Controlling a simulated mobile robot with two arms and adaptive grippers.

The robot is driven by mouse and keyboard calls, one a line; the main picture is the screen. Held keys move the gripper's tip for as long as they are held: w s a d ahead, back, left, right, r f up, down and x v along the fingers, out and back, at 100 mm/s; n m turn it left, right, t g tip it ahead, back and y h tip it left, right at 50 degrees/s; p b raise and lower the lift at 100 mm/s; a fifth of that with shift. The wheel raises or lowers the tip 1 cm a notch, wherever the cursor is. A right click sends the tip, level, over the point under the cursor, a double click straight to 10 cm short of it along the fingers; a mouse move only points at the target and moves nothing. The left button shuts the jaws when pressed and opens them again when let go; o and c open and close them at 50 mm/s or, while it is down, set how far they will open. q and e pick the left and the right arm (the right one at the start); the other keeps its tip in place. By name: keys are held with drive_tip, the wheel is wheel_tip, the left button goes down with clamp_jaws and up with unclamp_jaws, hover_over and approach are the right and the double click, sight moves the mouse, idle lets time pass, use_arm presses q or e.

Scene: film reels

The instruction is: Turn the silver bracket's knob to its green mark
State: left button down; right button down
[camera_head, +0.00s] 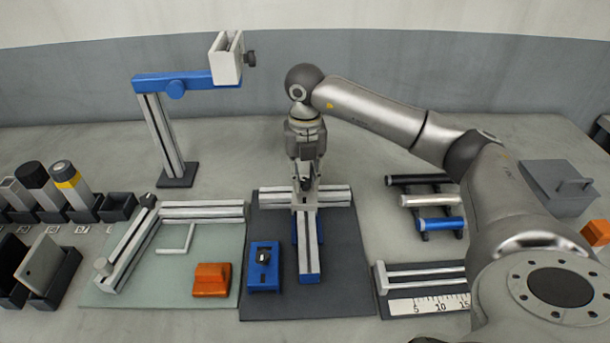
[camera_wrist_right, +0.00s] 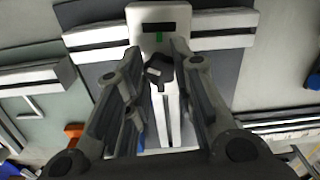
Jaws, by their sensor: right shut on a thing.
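The silver bracket (camera_wrist_right: 143,14) is a pale plate at the crossing of the metal rails in the right wrist view. It carries a green mark (camera_wrist_right: 158,37) near its upper edge and a black knob (camera_wrist_right: 158,71) below that mark. My right gripper (camera_wrist_right: 158,62) points down at the bracket with one finger on each side of the knob, shut on it. In the head view my right gripper (camera_head: 306,183) is over the rail crossing and hides most of the bracket and the knob. The knob's exact pointing direction is hard to tell. My left gripper is out of view.
The rails lie on a dark mat (camera_head: 345,275) beside a blue block (camera_head: 263,268). A pale green mat (camera_head: 150,290) with an orange block (camera_head: 211,280) is left. A blue-armed stand (camera_head: 165,135) rises behind. Several coloured rods (camera_head: 418,200) and a ruler (camera_head: 430,304) are right.

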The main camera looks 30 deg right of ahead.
sight(305, 181)
drive_tip(key=shift+m, duration=3)
drive_tip(key=shift+m+p, duration=0.35)
drive_tip(key=shift+m, duration=0.95)
drive_tip(key=shift+m+p, duration=0.35)
drive_tip(key=shift+m, duration=1.65)
drive_tip(key=c, duration=1.2)
unclamp_jaws()
drive_tip(key=shift+r, duration=0.2)
wheel_tip(305, 181, up, 12)
drive_tip(key=shift+f, duration=0.2)
drive_tip(key=shift+r, duration=0.1)
